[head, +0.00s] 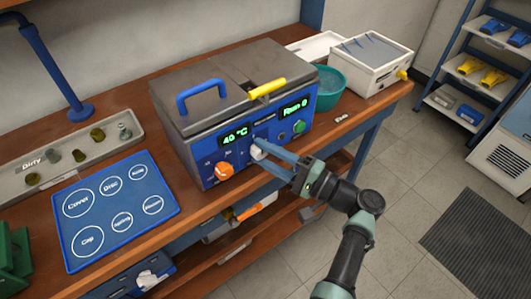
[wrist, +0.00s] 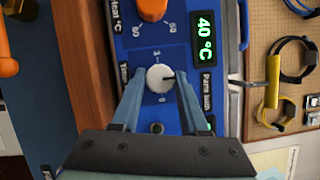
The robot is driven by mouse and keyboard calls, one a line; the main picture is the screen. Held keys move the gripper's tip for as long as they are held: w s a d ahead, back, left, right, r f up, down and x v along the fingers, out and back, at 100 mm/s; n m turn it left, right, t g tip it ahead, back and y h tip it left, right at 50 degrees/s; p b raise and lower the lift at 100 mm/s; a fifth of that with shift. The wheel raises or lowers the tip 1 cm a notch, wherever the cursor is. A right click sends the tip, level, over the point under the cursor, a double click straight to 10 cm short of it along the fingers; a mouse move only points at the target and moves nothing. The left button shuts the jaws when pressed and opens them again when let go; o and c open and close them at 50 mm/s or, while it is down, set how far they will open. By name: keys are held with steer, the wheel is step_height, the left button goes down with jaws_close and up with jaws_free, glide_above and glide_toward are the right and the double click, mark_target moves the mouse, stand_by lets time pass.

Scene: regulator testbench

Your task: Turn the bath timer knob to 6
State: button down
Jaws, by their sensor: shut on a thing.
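The bath timer knob (wrist: 160,77) is a white round knob on the blue front panel of the bath. It also shows in the head view (head: 257,153), partly covered by my fingers. My gripper (head: 264,148) is shut on the knob, with one finger on each side of it in the wrist view (wrist: 161,80). A dark pointer line on the knob points right in the wrist view, toward the green 40 °C display (wrist: 204,38). A 3 is marked above the knob in that view; the digit below it is too small to read surely.
An orange heat knob (head: 225,170) sits left of the timer knob. A green button (head: 299,127) and a Run 0 display (head: 295,107) are to the right. The bath lid (head: 215,75) is closed. A blue mat (head: 117,210) and a teal bowl (head: 327,90) flank the bath.

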stand_by(0.3)
steer(key=shift+c, duration=2.1)
jaws_free()
steer(key=shift+d, duration=0.1)
steer(key=b+v, duration=0.2)
steer(key=v, duration=1.1)
